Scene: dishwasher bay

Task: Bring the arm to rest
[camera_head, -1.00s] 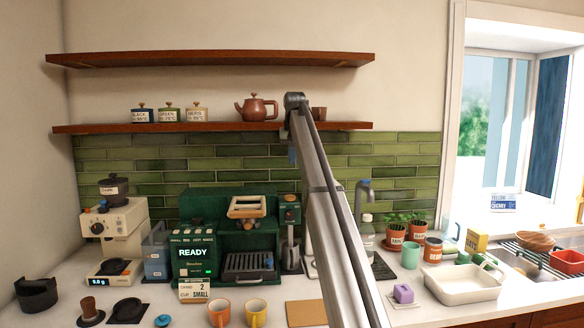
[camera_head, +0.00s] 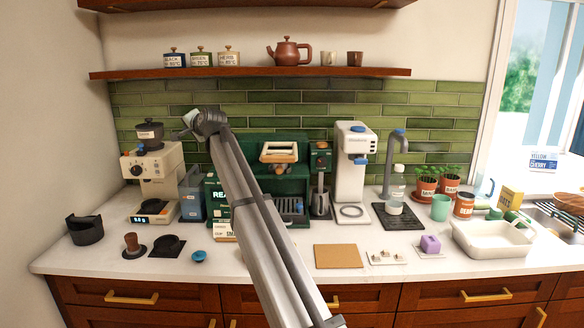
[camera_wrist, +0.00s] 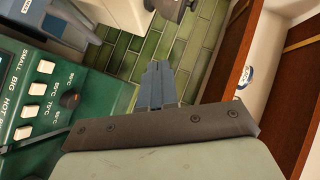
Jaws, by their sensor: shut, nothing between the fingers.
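My arm (camera_head: 250,205) rises from the bottom of the head view and leans up to the left, across the front of the green coffee machine (camera_head: 292,180). Its end is raised to the height of the tiles, below the lower shelf. The fingers do not show clearly in the head view. In the wrist view my gripper (camera_wrist: 157,78) is shut, its two fingers together, with nothing held. In that view the green machine's button panel (camera_wrist: 30,95) is close on the left, apart from the fingers.
The lower shelf (camera_head: 250,73) bears several canisters and a teapot (camera_head: 289,52). A cream grinder (camera_head: 157,180) stands left of the green machine, and a white machine (camera_head: 352,165) right of it. The counter has free room near a brown board (camera_head: 338,256). A white basin (camera_head: 492,240) is at right.

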